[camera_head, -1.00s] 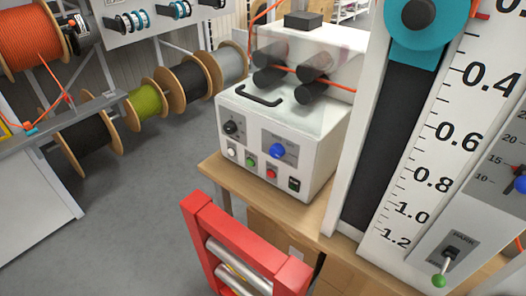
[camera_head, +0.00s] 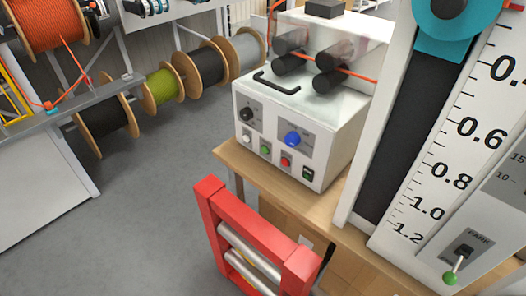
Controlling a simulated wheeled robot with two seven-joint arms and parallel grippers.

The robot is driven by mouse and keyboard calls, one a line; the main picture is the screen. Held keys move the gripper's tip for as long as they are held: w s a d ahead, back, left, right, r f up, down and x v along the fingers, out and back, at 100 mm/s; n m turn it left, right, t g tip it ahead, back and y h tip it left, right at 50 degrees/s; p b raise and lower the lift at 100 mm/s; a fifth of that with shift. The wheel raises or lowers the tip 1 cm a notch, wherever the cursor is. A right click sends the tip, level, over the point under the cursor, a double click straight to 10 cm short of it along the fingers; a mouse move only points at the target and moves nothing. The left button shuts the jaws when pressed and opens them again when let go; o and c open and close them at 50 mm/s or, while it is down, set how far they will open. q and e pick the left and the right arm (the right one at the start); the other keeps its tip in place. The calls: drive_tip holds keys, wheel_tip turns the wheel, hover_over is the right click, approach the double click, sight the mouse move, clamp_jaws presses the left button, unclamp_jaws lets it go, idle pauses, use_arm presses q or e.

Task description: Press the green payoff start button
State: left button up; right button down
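A small green button (camera_head: 265,149) sits in the bottom row of the front panel of a white machine box (camera_head: 335,125) on a wooden bench. A white button (camera_head: 247,139) is to its left and a red button (camera_head: 286,162) to its right. Another green button or lever knob (camera_head: 450,278) is on the tall measuring panel at the lower right. I cannot read the small labels, so I cannot tell which is the payoff start. Neither of my grippers is in view.
A red roller frame (camera_head: 262,240) stands in front of the wooden bench (camera_head: 300,207). Cable reels, including a green one (camera_head: 162,87), stand on a rack at the left. The grey floor (camera_head: 140,205) between is clear.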

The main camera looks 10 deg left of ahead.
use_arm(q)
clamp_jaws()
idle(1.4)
